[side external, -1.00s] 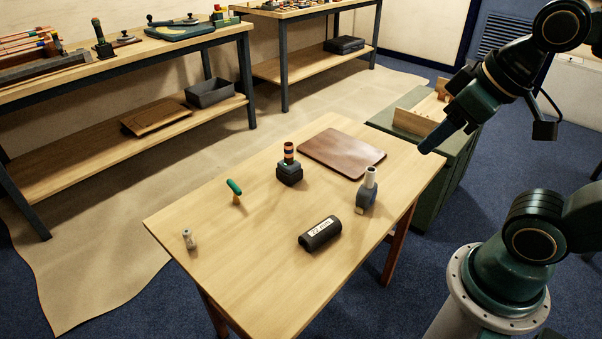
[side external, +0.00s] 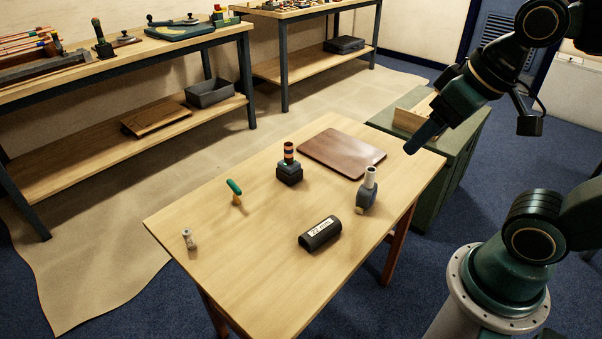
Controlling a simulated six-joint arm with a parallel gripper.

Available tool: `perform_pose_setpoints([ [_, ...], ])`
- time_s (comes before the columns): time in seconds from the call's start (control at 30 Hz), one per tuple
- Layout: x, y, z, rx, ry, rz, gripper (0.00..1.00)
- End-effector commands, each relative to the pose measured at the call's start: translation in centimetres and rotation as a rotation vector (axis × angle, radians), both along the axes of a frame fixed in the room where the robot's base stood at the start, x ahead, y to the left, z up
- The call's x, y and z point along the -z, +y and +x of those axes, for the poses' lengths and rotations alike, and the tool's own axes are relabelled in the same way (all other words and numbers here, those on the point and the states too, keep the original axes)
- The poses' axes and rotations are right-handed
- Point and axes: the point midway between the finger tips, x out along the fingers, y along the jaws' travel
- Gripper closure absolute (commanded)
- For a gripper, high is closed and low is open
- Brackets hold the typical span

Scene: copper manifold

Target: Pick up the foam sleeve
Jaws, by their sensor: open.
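The foam sleeve (side external: 320,234) is a short black half-round piece with a white label, lying on the wooden table (side external: 240,260) near its front right edge. My gripper (side external: 411,149) is above the right end of the table, up and to the right of the sleeve and well apart from it. Its fingers point down and to the left. They overlap in this view, so the gap between them is hidden. Nothing shows between them.
A grey tool with a pale nozzle (side external: 367,191) stands right of the sleeve. A dark block with a striped post (side external: 289,168), a brown mat (side external: 342,153), a green-handled tool (side external: 235,190) and a small metal fitting (side external: 189,239) are also on the table. The table's left front is clear.

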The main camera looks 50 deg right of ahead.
Motion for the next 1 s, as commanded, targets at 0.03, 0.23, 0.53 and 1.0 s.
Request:
perform_pose_setpoints([
  [0.03, 0.2, 0.0, 0.6, 0.027, 0.016, 0.016, 0.31],
  [0.23, 1.3, -0.1, 3.3, 0.176, 0.078, 0.103, 0.31],
  [0.53, 3.9, -0.5, 7.7, 0.435, 0.184, 0.247, 0.31],
  [1.0, 10.4, -1.9, 13.6, 0.874, 0.365, 0.463, 0.31],
])
